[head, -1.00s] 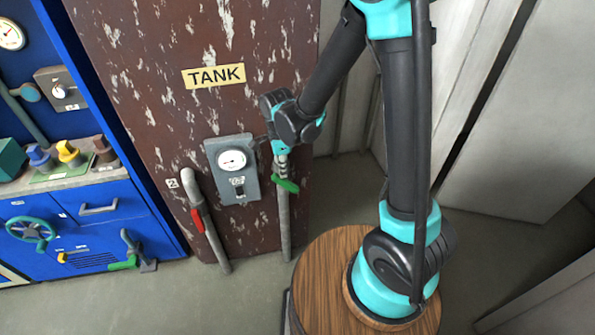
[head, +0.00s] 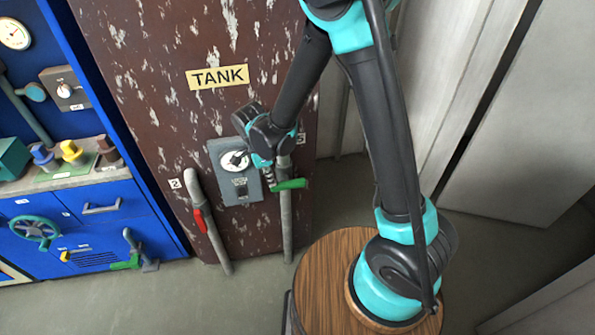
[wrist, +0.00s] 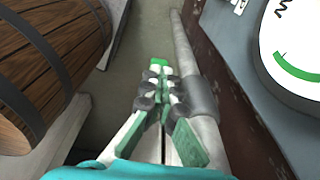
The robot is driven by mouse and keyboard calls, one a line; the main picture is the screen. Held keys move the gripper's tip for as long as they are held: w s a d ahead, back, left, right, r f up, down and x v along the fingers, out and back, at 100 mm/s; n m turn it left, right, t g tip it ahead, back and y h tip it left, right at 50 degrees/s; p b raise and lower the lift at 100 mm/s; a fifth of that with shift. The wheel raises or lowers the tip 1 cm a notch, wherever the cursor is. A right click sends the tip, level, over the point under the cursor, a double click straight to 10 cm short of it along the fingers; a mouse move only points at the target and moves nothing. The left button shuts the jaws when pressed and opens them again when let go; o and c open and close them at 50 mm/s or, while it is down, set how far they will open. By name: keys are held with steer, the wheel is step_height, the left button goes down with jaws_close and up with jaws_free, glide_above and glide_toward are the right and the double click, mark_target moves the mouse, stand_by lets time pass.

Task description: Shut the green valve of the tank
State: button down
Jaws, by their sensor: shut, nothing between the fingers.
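The tank (head: 150,100) is a brown, paint-chipped cabinet with a TANK label. The green valve handle (head: 291,184) sits on the grey vertical pipe (head: 287,225) at the tank's right side. It points right, nearly level. My gripper (head: 267,182) is beside the pipe at the handle's left end, its tips hard to make out in the head view. In the wrist view my gripper (wrist: 160,80) is shut and empty beside the pipe's grey collar (wrist: 198,97). A green piece (wrist: 158,63), seemingly the handle, shows just beyond the fingertips; contact is unclear.
A second pipe with a red handle (head: 200,220) stands left of the gauge box (head: 235,190), which my wrist partly covers. A blue workbench (head: 80,215) with another green-handled lever (head: 125,265) is at the left. Grey panels (head: 530,130) stand at the right.

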steer(key=shift+s+a+f, duration=0.2)
steer(key=shift+f, duration=0.25)
stand_by(0.4)
